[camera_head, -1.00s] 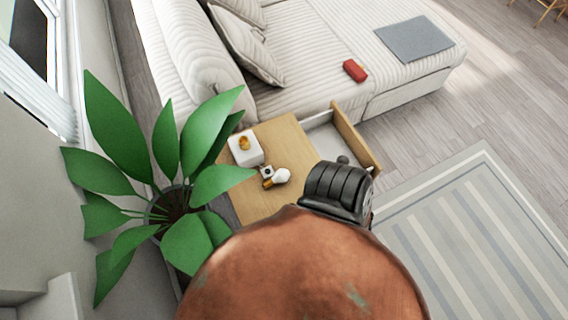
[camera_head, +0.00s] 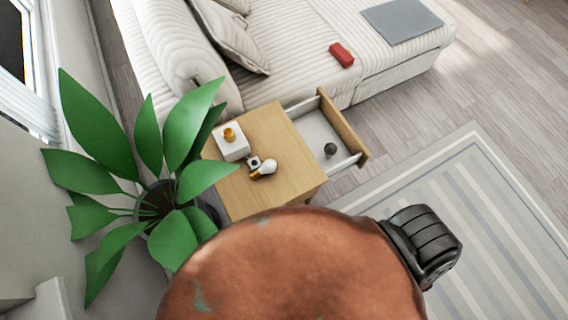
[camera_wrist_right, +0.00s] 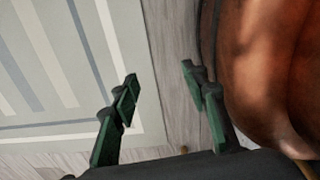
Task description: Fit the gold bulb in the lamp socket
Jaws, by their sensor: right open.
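In the head view, a gold, rounded piece (camera_head: 229,134), which looks like the gold bulb, sits on top of a white block (camera_head: 233,149) on the wooden side table. I cannot tell whether it is seated in a socket. A white bulb with a gold base (camera_head: 267,167) lies on the table beside a small white cube with a dark opening (camera_head: 254,162). My right gripper (camera_wrist_right: 160,92) is open and empty above the floor in the right wrist view, away from the table. Its fingers are hidden in the head view. My left gripper is not in view.
The side table (camera_head: 270,130) has its drawer (camera_head: 310,128) pulled out, with a dark round object (camera_head: 331,150) in it. A leafy plant (camera_head: 110,150) crowds the table's left side. A sofa (camera_head: 290,50) stands behind. Striped rug (camera_head: 460,200) lies to the right.

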